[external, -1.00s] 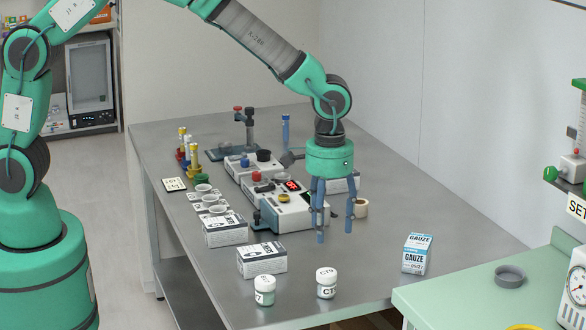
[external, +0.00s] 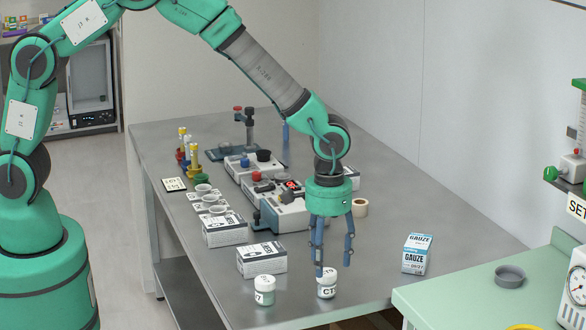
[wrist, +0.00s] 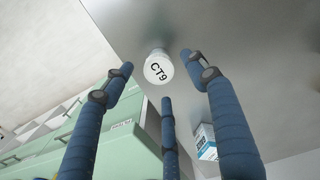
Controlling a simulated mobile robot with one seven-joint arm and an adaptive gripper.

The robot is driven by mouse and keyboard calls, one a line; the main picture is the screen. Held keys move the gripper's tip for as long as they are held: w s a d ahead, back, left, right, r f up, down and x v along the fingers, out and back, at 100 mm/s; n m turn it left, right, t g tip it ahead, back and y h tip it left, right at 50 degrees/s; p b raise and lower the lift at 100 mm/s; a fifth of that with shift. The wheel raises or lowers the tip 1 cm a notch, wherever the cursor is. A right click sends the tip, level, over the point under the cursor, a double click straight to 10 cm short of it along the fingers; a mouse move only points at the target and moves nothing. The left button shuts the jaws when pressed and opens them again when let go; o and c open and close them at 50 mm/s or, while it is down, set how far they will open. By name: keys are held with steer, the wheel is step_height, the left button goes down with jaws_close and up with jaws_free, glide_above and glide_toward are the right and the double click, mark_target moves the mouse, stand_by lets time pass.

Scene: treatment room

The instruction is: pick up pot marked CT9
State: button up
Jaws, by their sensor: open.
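The pot marked CT9 (external: 326,287) is a small white-lidded jar standing upright near the front edge of the metal table. In the wrist view its lid, with CT9 readable, shows between the fingertips (wrist: 158,68). My gripper (external: 333,268) is open, with blue fingers pointing down over this pot. One fingertip overlaps the pot's lid in the external view; I cannot tell whether it touches. In the wrist view the open fingers (wrist: 157,78) spread around the lid, with nothing held. A second similar pot (external: 265,291) stands to the left, its label only partly visible.
A gauze box (external: 416,254) stands to the right of the pot. White boxes (external: 262,261) lie behind to the left, and a device with knobs (external: 285,212) stands farther back. A green counter (external: 470,295) is at the front right.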

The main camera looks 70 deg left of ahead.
mark_target(327, 272)
steer(key=shift+f, duration=0.1)
steer(key=shift+d+f+b, duration=0.1)
steer(key=shift+f+b, duration=0.6)
steer(key=shift+f, duration=1.8)
steer(key=c, duration=1.3)
steer(key=shift+r, duration=0.1)
steer(key=shift+r+p, duration=1)
steer(key=shift+r, duration=3.95)
